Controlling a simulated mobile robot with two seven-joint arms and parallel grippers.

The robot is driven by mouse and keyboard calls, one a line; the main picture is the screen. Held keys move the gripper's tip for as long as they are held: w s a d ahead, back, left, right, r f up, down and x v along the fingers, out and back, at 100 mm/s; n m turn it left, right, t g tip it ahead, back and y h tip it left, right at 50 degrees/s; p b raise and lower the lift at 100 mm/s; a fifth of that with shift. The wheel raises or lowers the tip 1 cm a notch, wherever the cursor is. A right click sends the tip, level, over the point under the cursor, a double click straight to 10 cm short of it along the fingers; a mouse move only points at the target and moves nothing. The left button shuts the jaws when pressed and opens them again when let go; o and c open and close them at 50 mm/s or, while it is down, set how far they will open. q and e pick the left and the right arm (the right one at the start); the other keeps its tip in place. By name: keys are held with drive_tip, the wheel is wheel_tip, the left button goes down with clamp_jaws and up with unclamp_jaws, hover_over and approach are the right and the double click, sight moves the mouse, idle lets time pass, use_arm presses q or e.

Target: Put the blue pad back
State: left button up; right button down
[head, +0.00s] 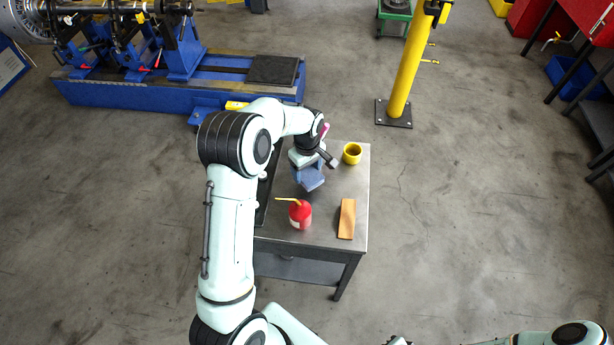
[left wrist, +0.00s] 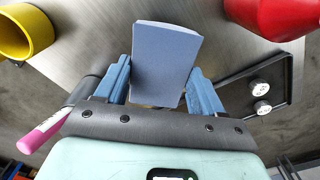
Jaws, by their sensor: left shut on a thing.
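The blue pad (head: 311,179) is a flat blue-grey block over the small metal table. My left gripper (head: 305,171) is shut on it. In the left wrist view the pad (left wrist: 165,58) stands between the two blue fingers, with its broad face showing. I cannot tell the exact gap between pad and tabletop. Part of my right arm shows along the bottom right of the head view, but its fingers are not seen.
The metal table (head: 326,233) also bears a red oil can (head: 300,214), a brown block (head: 347,219) and a yellow cup (head: 352,153). A black tray (left wrist: 287,88) holds silver round pieces. A yellow post (head: 409,75) stands behind. A blue machine (head: 150,95) is at back left.

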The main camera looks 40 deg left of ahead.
sight(307, 173)
use_arm(q)
drive_tip(key=shift+f, duration=2)
drive_tip(key=o, duration=0.9)
drive_tip(key=shift+o, duration=0.2)
wheel_tip(307, 173, up, 12)
drive_tip(key=shift+r, duration=0.1)
